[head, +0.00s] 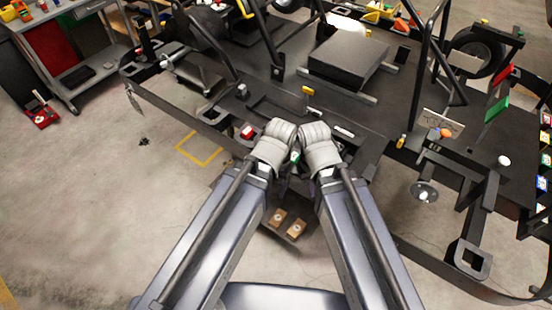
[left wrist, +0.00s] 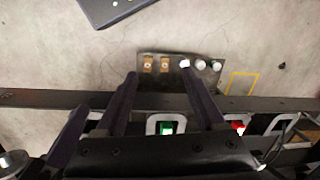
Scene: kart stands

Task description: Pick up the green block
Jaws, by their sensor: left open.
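The green block (head: 295,157) shows as a small patch between my two grippers in the head view, partly hidden by them. In the left wrist view the green block (left wrist: 166,128) sits at a pale square frame on the dark kart structure. My left gripper (left wrist: 158,72) is open, its two dark fingers either side of the block in that picture, with nothing seen held. Whether the fingers touch the block I cannot tell. My right gripper (head: 318,147) is close beside the left one in the head view; its fingertips are hidden.
A red block (head: 247,131) sits left of my grippers on the kart frame, and a small yellow piece (head: 308,90) lies beyond them. Two tan blocks (left wrist: 148,64) (left wrist: 165,64) rest on a low dark plate. Black bars and posts surround the area; the floor at left is mostly clear.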

